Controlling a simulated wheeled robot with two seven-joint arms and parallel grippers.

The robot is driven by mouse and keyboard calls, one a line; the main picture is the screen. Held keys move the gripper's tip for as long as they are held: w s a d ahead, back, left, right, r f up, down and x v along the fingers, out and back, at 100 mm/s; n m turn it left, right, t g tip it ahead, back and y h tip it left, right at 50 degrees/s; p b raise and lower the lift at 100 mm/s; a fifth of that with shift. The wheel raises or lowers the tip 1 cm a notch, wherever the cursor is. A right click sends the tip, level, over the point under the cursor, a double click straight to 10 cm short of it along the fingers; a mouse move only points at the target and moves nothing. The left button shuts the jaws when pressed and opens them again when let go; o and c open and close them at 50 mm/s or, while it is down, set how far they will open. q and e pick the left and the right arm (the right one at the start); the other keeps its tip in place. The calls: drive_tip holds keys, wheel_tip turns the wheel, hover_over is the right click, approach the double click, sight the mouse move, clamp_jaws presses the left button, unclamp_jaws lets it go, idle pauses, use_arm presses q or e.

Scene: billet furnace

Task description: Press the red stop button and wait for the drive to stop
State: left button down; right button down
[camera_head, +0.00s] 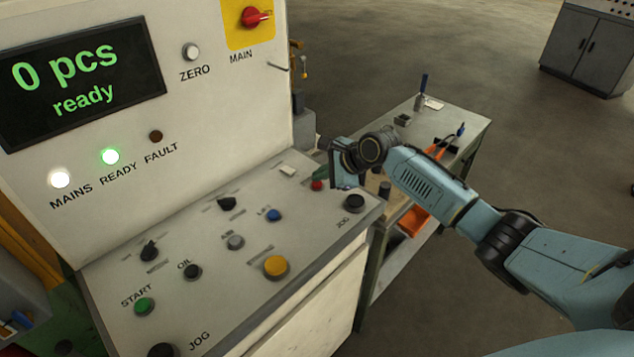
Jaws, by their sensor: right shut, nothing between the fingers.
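A small red button (317,185) is at the far right end of the sloped control panel (205,262), and I cannot read its label. My right gripper (341,182) is shut and empty, just right of the red button. I cannot tell if it touches the panel or the button. The display (80,82) reads "0 pcs ready". The MAINS lamp (60,179) glows white and the READY lamp (110,156) glows green. The FAULT lamp (155,136) is dark. The drive is not identifiable here. My left gripper is out of view.
The panel also holds a green START button (144,307), a yellow button (276,267), a blue button (274,215) and black JOG buttons (355,203). A red MAIN switch (256,17) sits above. A workbench (452,150) with tools stands behind my right arm.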

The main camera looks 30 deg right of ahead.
sight(321, 184)
drive_tip(key=shift+f, duration=0.4)
idle(0.5)
drive_tip(key=shift+r+p, duration=0.85)
drive_tip(key=shift+p, duration=0.55)
wheel_tip(321, 184, up, 5)
drive_tip(key=p, duration=0.6)
drive_tip(key=shift+r, duration=0.1)
